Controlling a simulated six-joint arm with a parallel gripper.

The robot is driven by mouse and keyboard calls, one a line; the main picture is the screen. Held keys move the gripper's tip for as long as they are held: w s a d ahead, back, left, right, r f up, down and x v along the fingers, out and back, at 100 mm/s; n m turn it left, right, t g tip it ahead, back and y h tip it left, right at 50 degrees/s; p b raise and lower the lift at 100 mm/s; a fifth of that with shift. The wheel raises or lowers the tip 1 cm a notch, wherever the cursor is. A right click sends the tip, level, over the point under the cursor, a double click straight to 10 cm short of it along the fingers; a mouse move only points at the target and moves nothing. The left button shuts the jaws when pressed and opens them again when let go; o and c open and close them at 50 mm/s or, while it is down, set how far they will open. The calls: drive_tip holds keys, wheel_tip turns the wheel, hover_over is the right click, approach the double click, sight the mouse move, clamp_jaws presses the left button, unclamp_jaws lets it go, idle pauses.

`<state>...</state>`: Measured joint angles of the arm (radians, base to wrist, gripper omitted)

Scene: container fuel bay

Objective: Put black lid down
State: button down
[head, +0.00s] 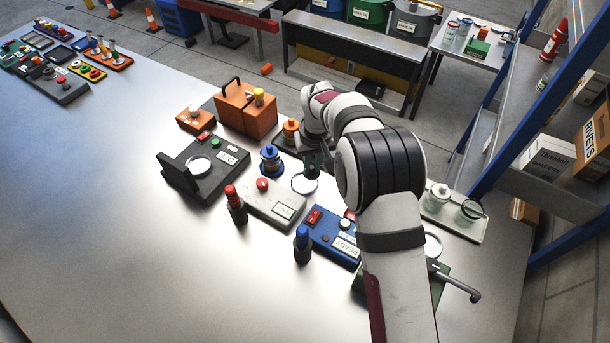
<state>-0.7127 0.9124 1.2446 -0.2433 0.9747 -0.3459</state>
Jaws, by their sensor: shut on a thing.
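My gripper (313,168) is over the middle of the table, beside the blue-knobbed fixture and behind the grey box. It is shut on what looks like the black lid (304,184), a round disc with a thin dark rim and a bright, pale middle. The lid is just below the fingertips, partly hidden by my gripper. I cannot tell whether it touches the table. A glass jar (470,212) with a dark rim stands on a pale tray (452,228) at the right. A jar with a white lid (438,196) stands beside it.
Close to my gripper are a blue-knobbed fixture (271,161), a grey box with a red knob (274,205), a blue READY box (333,236) and an orange case (245,110). Red-capped (236,205) and blue-capped (303,245) posts stand in front. The left foreground is clear.

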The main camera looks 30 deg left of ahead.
sight(305, 185)
drive_tip(key=shift+s+a+f, duration=0.15)
drive_tip(key=shift+a+f, duration=0.3)
drive_tip(key=shift+a, duration=0.3)
drive_tip(key=shift+a+f, duration=0.2)
drive_tip(key=shift+f, duration=1.95)
drive_tip(key=c, duration=0.8)
unclamp_jaws()
drive_tip(key=shift+f, duration=0.1)
drive_tip(key=shift+c, duration=0.2)
